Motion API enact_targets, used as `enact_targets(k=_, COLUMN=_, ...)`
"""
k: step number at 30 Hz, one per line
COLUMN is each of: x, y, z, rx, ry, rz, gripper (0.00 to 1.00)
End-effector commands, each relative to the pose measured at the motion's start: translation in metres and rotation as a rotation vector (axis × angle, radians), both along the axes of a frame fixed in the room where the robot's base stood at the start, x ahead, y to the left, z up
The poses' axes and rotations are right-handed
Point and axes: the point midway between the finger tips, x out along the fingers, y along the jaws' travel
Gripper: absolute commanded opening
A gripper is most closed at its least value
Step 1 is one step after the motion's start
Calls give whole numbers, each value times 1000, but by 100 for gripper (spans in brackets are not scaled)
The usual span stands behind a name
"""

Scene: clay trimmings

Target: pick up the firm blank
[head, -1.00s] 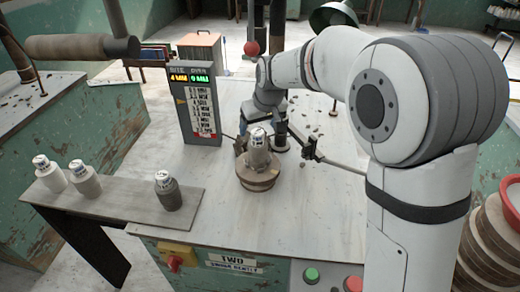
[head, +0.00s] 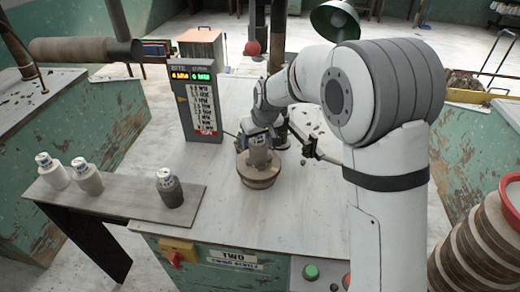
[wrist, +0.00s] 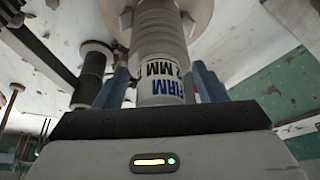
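The firm blank (head: 260,157) is a pale grey bottle-shaped piece standing upright on a round wooden wheel head (head: 258,178) on the table. In the wrist view the blank (wrist: 160,86) shows its label, "FIRM 2 MM", close to my gripper's palm. My gripper (head: 257,138) is at the top of the blank in the head view. In the wrist view the blue fingers of my gripper (wrist: 160,88) stand on either side of the blank, with what look like narrow gaps, so it appears open around it. The arm partly hides the blank's top.
Two pale bottle-shaped blanks (head: 53,172) (head: 88,178) and a darker one (head: 169,188) stand on a shelf (head: 118,194) at left. A display box (head: 201,103) stands behind the wheel. A tool arm (head: 318,150) is close on the right. The front tabletop is clear.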

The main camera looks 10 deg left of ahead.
Motion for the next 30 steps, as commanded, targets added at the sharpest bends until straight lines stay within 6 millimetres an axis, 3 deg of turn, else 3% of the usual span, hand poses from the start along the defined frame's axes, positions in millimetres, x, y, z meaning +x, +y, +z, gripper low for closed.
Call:
enact_targets(k=18, x=0, y=0, z=0, rx=0, ry=0, rz=0, gripper=13)
enact_targets(k=30, x=1, y=1, z=8, rx=1, ry=-4, rz=1, gripper=12)
